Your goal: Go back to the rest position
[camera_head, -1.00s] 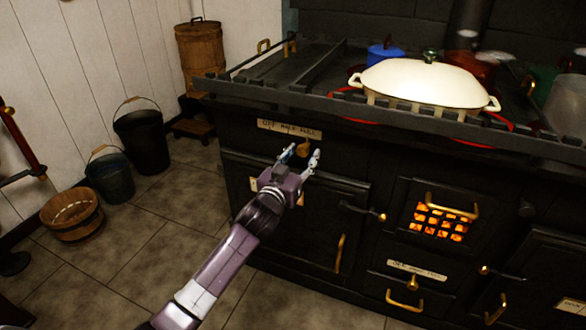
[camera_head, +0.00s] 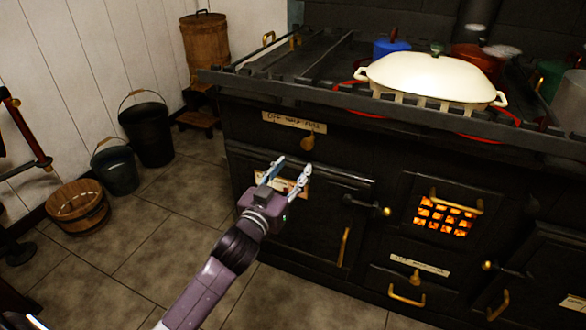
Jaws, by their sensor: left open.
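My left gripper (camera_head: 285,172) is in front of the black stove, before its left oven door. Its two fingers are spread apart with nothing between them. A brass knob (camera_head: 307,142) sits just above and to the right of the fingertips, beside a paper label (camera_head: 293,122) on the stove front. The gripper is apart from the knob. My left arm reaches up from the bottom edge of the picture. My right gripper does not show.
The black stove (camera_head: 330,215) fills the right side, with a cream lidded pot (camera_head: 430,78) on top and a glowing grate (camera_head: 445,216). Buckets (camera_head: 144,131) and a wooden tub (camera_head: 77,207) stand at left. The tiled floor (camera_head: 160,245) between is clear.

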